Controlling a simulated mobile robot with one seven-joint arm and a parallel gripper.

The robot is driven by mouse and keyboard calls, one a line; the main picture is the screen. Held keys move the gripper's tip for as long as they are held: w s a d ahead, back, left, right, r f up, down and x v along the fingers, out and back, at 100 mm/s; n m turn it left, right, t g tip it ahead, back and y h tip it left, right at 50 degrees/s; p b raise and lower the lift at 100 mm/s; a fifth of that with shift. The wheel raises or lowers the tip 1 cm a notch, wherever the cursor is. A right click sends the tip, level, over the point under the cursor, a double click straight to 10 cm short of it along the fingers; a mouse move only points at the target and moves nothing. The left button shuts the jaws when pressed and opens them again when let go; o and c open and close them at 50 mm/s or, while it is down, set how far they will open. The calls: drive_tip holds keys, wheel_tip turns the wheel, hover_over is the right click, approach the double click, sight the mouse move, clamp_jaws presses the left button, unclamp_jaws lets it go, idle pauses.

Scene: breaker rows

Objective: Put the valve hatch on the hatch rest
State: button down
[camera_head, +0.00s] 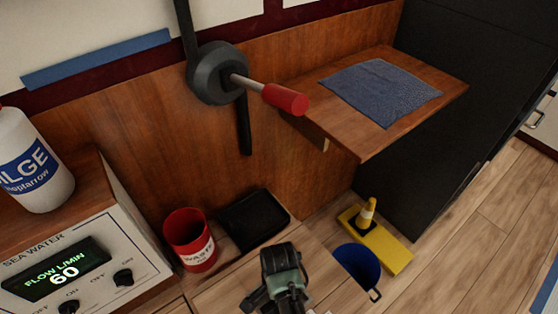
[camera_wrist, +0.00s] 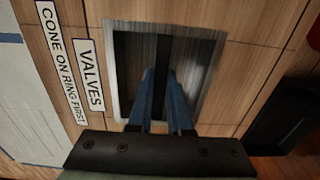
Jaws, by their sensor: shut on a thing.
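In the head view my wrist (camera_head: 285,270) is at the bottom centre and hides the hatch. No label marks the hatch rest. A flat black pad or tray (camera_head: 252,220) lies by the wooden wall and may be it.
A red waste can (camera_head: 190,240) stands left of the black piece. A red-handled lever (camera_head: 285,98) and a wooden shelf with a blue cloth (camera_head: 380,90) jut out above.

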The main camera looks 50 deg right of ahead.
drive_tip(key=shift+w, duration=0.15)
drive_tip(key=c, duration=1.3)
unclamp_jaws()
drive_tip(key=shift+f, duration=0.2)
drive_tip(key=o, duration=0.5)
drive_tip(key=shift+c, duration=0.2)
wheel_tip(320, 180, up, 12)
drive_tip(key=p, duration=0.4)
drive_tip(key=shift+r+p, duration=0.2)
drive_tip(key=shift+p, duration=0.15)
